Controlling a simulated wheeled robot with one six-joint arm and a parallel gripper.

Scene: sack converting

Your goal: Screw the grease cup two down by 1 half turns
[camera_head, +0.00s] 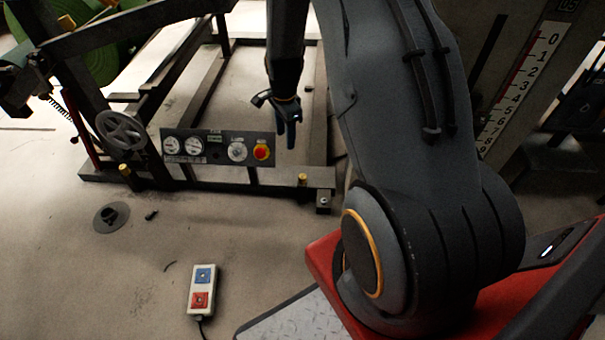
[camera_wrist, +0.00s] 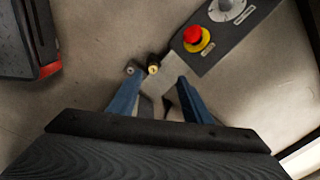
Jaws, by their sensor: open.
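A small brass grease cup (camera_head: 302,178) stands on the low dark frame near its right corner. It also shows in the wrist view (camera_wrist: 153,68), just ahead of and between the fingertips. A second brass cup (camera_head: 124,170) is at the frame's left, below the handwheel. I cannot read a number on either cup. My gripper (camera_head: 286,138) points down above the frame, behind the panel's right end. In the wrist view my gripper (camera_wrist: 159,77) has its two blue fingers apart with nothing held. Contact with the cup is not visible.
A gauge panel (camera_head: 215,147) with a red and yellow stop button stands left of the right cup. A bolt (camera_head: 323,201) is at the frame's corner. A handwheel (camera_head: 122,130) is left.

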